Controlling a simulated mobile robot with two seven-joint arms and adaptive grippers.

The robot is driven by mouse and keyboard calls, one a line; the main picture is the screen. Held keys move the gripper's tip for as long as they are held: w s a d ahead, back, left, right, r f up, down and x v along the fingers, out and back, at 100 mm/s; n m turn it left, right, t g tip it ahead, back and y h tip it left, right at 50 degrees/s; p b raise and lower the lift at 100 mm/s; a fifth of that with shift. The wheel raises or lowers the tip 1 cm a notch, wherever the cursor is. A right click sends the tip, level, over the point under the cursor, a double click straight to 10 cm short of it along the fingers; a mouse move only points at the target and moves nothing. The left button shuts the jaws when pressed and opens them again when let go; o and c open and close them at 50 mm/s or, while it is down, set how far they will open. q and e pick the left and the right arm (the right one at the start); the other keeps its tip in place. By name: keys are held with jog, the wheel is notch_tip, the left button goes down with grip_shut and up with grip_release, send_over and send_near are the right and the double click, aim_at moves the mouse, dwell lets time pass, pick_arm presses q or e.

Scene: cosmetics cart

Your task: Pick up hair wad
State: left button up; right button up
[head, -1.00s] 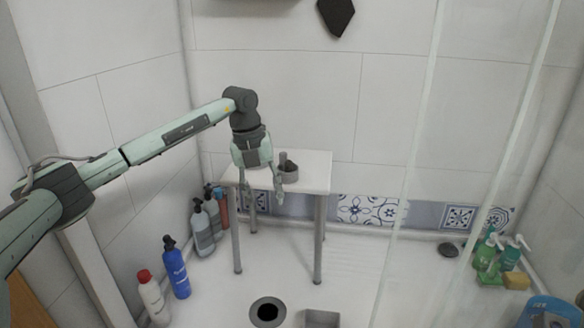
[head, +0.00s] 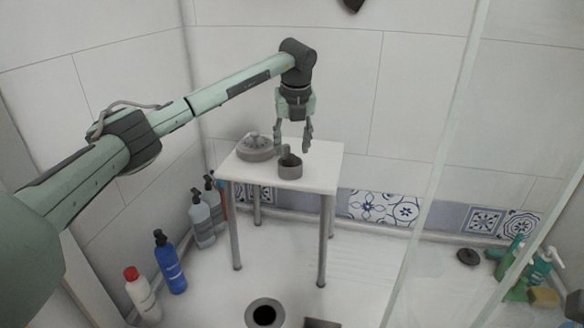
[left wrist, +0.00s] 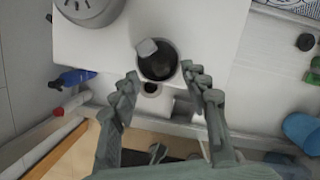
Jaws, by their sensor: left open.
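I cannot make out a hair wad for certain. A dark mass (left wrist: 158,67) shows inside a small round grey cup (head: 290,169) on the white stool; I cannot tell whether it is hair or just the cup's dark inside. A grey stick-like piece (head: 285,154) with a squarish top stands in the cup; it also shows in the left wrist view (left wrist: 147,48). My left gripper (head: 293,146) points down above the stool near the cup, fingers apart and empty. In the left wrist view the fingertips (left wrist: 162,78) lie either side of the cup's near edge. My right gripper is out of view.
A round grey object (head: 255,148) sits on the stool (head: 318,172), left of the cup. A dark floor drain (head: 264,313) lies in front of the stool. Several bottles (head: 170,262) stand along the left wall. A glass panel (head: 440,180) stands at right. A dark disc (head: 468,257) lies beyond.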

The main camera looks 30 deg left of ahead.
aim_at(292, 164)
pick_arm(q)
jog(key=x, duration=0.3)
jog(key=shift+r, duration=0.1)
jog(key=shift+c, duration=0.3)
jog(key=c, duration=0.8)
